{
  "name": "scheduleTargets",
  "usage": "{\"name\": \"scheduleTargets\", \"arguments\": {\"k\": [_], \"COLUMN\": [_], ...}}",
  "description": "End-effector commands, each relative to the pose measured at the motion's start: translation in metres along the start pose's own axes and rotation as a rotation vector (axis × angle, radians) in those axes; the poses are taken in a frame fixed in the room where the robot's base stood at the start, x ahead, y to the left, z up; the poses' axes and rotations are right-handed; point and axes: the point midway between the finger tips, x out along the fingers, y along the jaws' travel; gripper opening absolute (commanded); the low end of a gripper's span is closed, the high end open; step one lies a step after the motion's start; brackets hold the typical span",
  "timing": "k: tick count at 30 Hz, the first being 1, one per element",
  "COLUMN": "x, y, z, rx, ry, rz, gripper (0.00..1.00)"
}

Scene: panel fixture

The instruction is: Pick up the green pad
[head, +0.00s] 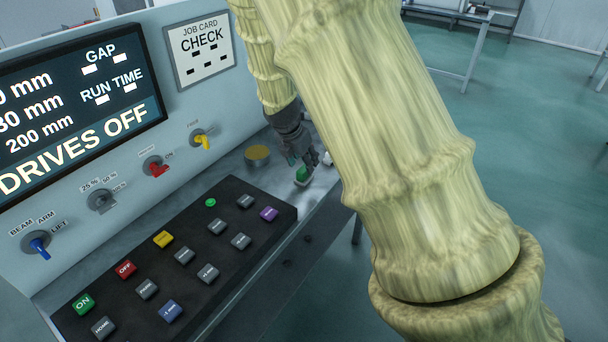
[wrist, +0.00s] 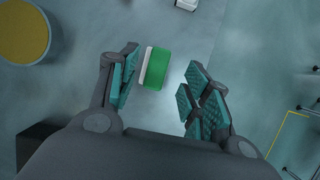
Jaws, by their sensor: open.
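The green pad (wrist: 158,69) shows in the wrist view as a green block with a white strip along its left side, lying on the grey ledge. It also shows small in the head view (head: 302,174), at the right end of the ledge. My gripper (wrist: 157,92) is open, with its teal-padded fingers apart. In the wrist view the pad lies between and just beyond the fingertips, nearer the left finger. In the head view my gripper (head: 298,160) is just above or at the pad; I cannot tell whether they touch.
A round yellow-topped object (head: 258,154) stands on the ledge left of my gripper. A black button panel (head: 170,260) lies nearer. The upright panel has a screen (head: 80,110), several switches and a job card (head: 200,48). A small white object (wrist: 187,4) lies beyond the pad.

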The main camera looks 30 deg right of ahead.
Motion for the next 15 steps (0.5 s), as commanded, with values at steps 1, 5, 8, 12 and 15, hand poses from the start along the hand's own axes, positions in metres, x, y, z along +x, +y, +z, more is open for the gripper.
{"name": "scheduleTargets", "arguments": {"k": [1, 5, 8, 12, 15], "x": [0.005, 0.019, 0.03, 0.04, 0.043], "y": [0.0, 0.002, 0.001, 0.002, 0.002], "z": [-0.002, -0.005, -0.005, -0.005, -0.005], "rx": [0.0, 0.002, 0.003, 0.003, 0.002], "ry": [0.001, 0.001, 0.001, 0.0, 0.0], "rz": [-0.003, -0.003, -0.004, -0.002, -0.002], "gripper": [0.48, 0.48, 0.48, 0.48, 0.48]}}
